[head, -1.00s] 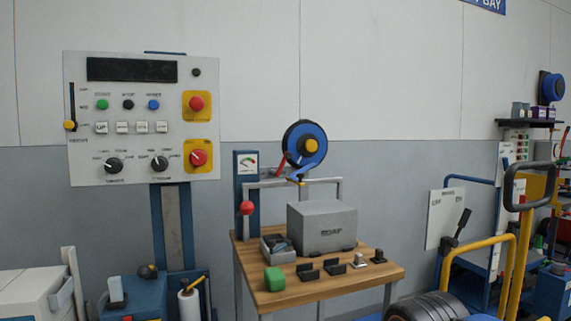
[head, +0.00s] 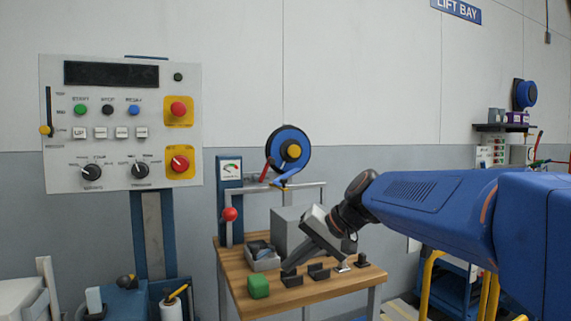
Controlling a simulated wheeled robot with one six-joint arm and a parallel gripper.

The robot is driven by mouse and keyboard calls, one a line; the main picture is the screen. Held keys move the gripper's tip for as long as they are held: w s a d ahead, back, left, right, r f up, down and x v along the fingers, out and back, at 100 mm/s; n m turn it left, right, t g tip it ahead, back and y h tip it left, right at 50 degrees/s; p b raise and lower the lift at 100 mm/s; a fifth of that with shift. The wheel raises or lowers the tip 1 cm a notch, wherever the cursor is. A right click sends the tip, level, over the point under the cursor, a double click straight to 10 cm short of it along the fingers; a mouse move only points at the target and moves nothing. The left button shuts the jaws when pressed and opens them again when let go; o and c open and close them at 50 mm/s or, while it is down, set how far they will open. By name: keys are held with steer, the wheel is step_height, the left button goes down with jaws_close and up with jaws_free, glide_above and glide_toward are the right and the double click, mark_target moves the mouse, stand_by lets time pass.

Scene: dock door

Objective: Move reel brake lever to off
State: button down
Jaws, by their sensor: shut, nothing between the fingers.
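My gripper (head: 291,266) reaches in from the right and points down and left over the bench, below the reel and apart from the red lever. It is shut and empty. Whether its tips touch the dark bracket beneath them, I cannot tell. My arm hides part of the grey box.
The wooden bench (head: 306,291) holds a green block (head: 258,287), a grey tray (head: 263,262), a grey box (head: 287,230) and small dark brackets. A red ball knob (head: 229,214) stands at its left. A control panel (head: 120,180) is farther left.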

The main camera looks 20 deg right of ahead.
steer(key=w+d+r+m+t+y, duration=0.2)
steer(key=w+d+r+t, duration=0.1)
steer(key=w+d+r, duration=0.7)
steer(key=w+d+r+m+t+y, duration=0.2)
steer(key=w+d+r+t, duration=0.2)
steer(key=w+d+r, duration=0.6)
steer(key=shift+w+d+r+m+t+y, duration=0.35)
steer(key=shift+w+r, duration=0.35)
steer(key=shift+w, duration=1.75)
steer(key=s+a+x, duration=0.1)
steer(key=a+x, duration=0.1)
steer(key=x, duration=1)
steer(key=shift+a+f, duration=0.25)
steer(key=shift+a, duration=0.1)
